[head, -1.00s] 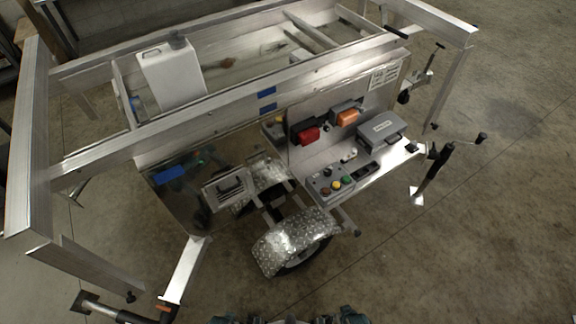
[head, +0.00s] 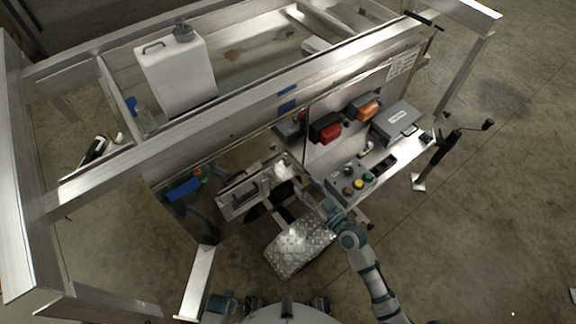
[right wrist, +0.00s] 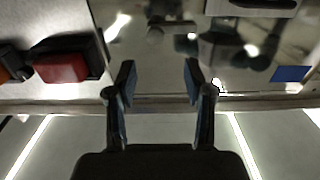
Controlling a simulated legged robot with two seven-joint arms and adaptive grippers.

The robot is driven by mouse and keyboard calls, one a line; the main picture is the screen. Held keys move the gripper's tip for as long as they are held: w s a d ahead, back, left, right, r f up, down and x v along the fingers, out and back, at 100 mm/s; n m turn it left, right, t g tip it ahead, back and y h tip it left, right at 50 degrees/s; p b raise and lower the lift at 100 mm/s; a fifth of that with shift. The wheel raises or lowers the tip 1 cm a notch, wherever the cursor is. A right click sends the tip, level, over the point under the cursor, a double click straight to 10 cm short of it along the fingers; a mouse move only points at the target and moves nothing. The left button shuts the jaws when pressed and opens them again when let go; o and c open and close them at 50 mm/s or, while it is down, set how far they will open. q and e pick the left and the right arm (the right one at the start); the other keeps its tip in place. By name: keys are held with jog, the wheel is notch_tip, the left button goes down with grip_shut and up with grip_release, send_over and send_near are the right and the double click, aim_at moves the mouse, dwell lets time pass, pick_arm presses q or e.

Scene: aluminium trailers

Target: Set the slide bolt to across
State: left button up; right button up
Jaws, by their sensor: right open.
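I cannot pick out the slide bolt for certain in either view. My right gripper (head: 315,187) is in front of the trailer's side panel, between the grey drawer-like box with a handle (head: 245,192) and the control box with coloured buttons (head: 352,184). In the right wrist view the same gripper (right wrist: 158,78) is open, with nothing between its fingers. It faces a shiny, reflecting panel (right wrist: 140,50). A grey plate with a dark handle (right wrist: 265,4) shows at the top edge there.
A red box (head: 326,130) and an orange box (head: 363,106) are fixed to the panel; a grey case (head: 396,122) lies on the shelf. A white canister (head: 176,75) stands in the trailer. The wheel's tread-plate mudguard (head: 300,247) juts out below.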

aim_at(287, 165)
jog(key=x, duration=0.9)
jog(key=shift+w+d, duration=0.15)
jog(key=shift+w, duration=0.1)
jog(key=shift+a, duration=0.25)
jog(key=shift+d+f, duration=0.1)
jog(key=shift+d, duration=0.35)
grip_shut()
jog(key=shift+w, duration=0.1)
jog(key=shift+a, duration=0.25)
jog(key=s+a+p, duration=0.1)
jog(key=a, duration=0.1)
jog(key=s+a+p, duration=0.1)
jog(key=s+a, duration=0.1)
jog(key=shift+s+a, duration=0.2)
jog(key=shift+s, duration=0.1)
jog(key=shift+s+a, duration=0.1)
jog(key=shift+a, duration=0.05)
pick_arm(q)
jog(key=s+f, duration=0.2)
jog(key=f, duration=0.1)
jog(key=s+f, duration=0.1)
jog(key=shift+d+f, duration=0.2)
pick_arm(e)
jog(key=shift+f, duration=0.1)
